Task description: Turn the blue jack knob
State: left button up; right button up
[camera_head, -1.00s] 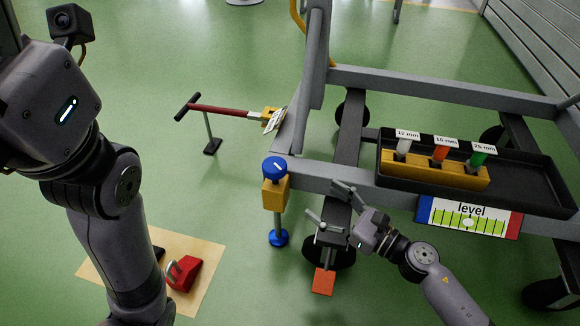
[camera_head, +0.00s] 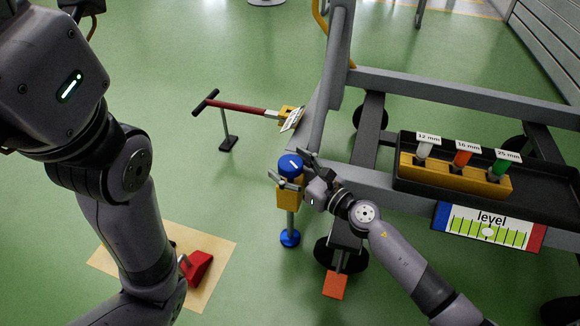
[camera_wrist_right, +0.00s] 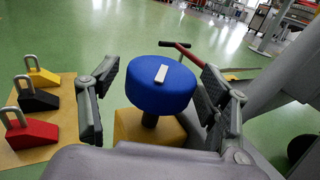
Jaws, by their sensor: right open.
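The blue jack knob (camera_head: 290,165) is a round blue cap with a white mark on top, above a yellow block (camera_head: 287,194) at the corner of the grey frame. My right gripper (camera_head: 290,170) is open at the knob. In the right wrist view, the knob (camera_wrist_right: 162,83) stands between the two spread fingers (camera_wrist_right: 155,100), with a gap on the left and little or no gap on the right; I cannot tell whether the right finger touches. The white mark (camera_wrist_right: 162,73) faces up. My left arm shows at the left, but its gripper is out of view.
A black tray (camera_head: 545,205) with 12, 16 and 25 mm pieces and a level gauge (camera_head: 488,228) are on the frame at right. A red chock (camera_head: 196,267) sits on a tan mat (camera_head: 218,248).

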jog(key=c, duration=1.2)
